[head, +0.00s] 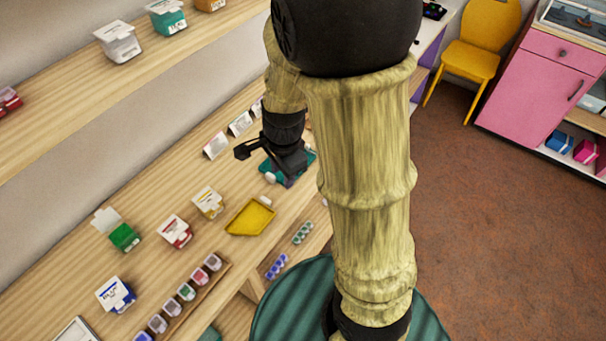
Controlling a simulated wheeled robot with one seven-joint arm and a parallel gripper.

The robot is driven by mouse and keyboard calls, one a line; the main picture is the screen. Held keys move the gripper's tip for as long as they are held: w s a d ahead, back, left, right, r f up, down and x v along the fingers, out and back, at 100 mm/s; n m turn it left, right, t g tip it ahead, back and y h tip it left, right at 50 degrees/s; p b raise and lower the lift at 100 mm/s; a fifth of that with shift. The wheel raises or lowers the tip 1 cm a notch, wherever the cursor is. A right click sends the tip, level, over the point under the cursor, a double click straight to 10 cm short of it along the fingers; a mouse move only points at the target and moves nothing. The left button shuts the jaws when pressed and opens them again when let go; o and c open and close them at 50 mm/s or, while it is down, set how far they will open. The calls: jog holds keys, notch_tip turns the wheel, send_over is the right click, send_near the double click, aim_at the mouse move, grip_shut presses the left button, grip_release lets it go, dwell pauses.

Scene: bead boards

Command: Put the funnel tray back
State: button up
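A yellow tray (250,218) with a narrowed corner, which looks like the funnel tray, lies on the wooden worktop. A small white piece is at its upper right corner. My gripper (272,160) is black and hangs above and beyond the tray, over a teal and purple board (269,176). It is apart from the tray. The arm hides part of the board and the worktop to its right. The fingertips are too small and dark to tell whether they are open or hold anything.
Small boxes stand on the worktop: yellow-white (208,202), red (175,232), green (122,236) and blue (116,295). A wooden rack (203,288) of jars lies in front. White cards (215,145) stand behind my gripper. An upper shelf (80,98) runs along the wall.

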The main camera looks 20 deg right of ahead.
jog(key=s+d+r+n+t, duration=0.1)
jog(key=s+d+r+n, duration=0.2)
jog(key=n, duration=1.1)
jog(key=shift+s+r+n+t+h, duration=0.15)
jog(key=shift+s+n+t+h, duration=0.2)
jog(key=shift+s, duration=0.75)
